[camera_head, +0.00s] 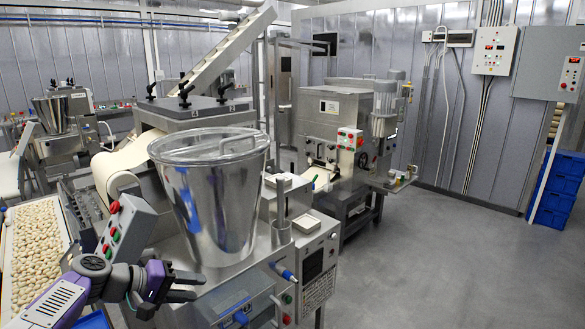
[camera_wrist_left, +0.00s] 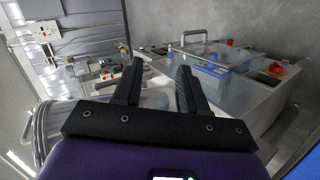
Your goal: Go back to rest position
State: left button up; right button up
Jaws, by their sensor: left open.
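My left gripper (camera_head: 194,287) comes in from the lower left in the camera_head view, in front of the filling machine and below its steel hopper (camera_head: 215,205). Its dark fingers are apart with nothing between them. In the left wrist view the fingers of the left gripper (camera_wrist_left: 160,66) also stand apart and empty, with machine surfaces beyond them. My right gripper is not in view.
A button box (camera_head: 125,228) with red and green buttons stands close above my left forearm. A conveyor of pale pasta pieces (camera_head: 37,245) lies at the left. A control panel (camera_head: 318,275) is right of the gripper. The grey floor (camera_head: 450,260) at right is clear.

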pick_arm(q)
jog(key=s+d+f+n+g+y, duration=0.1)
jog(key=s+d+f+g+y, duration=0.15)
jog(key=f, duration=1.35)
jog(key=s+d+f+g+y, duration=0.1)
jog(key=s+d+f+y, duration=0.15)
jog(key=f, duration=1.35)
jog(key=s+d+f+m+g, duration=0.1)
jog(key=s+d+f, duration=0.3)
jog(key=s+f, duration=0.4)
jog(key=s+d+f+m+g, duration=0.1)
jog(key=s+d+f, duration=0.3)
jog(key=s+f, duration=0.4)
jog(key=s+m, duration=0.1)
jog(key=s, duration=0.5)
jog(key=shift+s+d+f+m, duration=0.15)
jog(key=shift+d+m, duration=0.15)
jog(key=shift+m, duration=0.1)
jog(key=shift+g, duration=0.25)
